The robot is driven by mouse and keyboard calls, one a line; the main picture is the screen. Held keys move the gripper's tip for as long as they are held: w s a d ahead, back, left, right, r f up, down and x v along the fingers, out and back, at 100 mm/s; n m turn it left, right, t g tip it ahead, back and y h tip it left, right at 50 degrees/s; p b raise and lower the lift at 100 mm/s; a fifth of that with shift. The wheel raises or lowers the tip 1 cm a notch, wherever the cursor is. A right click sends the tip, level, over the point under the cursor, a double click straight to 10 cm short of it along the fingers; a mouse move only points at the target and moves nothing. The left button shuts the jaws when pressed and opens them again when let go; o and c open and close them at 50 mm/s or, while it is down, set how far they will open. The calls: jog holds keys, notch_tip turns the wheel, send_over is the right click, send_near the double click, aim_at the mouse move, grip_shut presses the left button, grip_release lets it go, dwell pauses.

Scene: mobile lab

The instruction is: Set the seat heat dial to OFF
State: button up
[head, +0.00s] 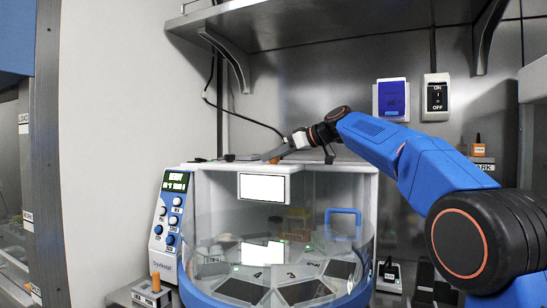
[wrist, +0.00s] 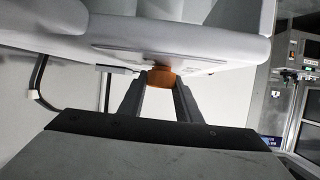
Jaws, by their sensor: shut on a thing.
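My gripper (head: 279,156) is at the top of the round glass-walled machine, near its upper rim. In the wrist view my gripper (wrist: 160,85) has its two fingers on either side of an orange knob (wrist: 160,76), shut on it. The orange knob (head: 273,161) is mostly hidden by the fingers in the head view. It sits against a pale plate on the machine's white body. I cannot read a label or pointer mark on it, so I cannot tell whether it is the seat heat dial or where it is set. Several small dials are on the blue front panel (head: 169,225).
The machine's white lid (head: 345,167) lies just below my arm. A metal shelf (head: 330,20) hangs above. An ON/OFF wall switch (head: 437,97) and a blue wall plate (head: 391,98) are at the right. A small box with an orange peg (head: 155,282) stands at lower left.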

jog(key=shift+f+n+g+y, duration=0.1)
jog(key=shift+n+g+y, duration=0.4)
jog(key=shift+n+g, duration=1.85)
jog(key=shift+g, duration=0.55)
jog(key=o, duration=1.1)
jog(key=shift+c, duration=0.2)
jog(key=shift+d, duration=0.1)
jog(key=shift+v, duration=3.65)
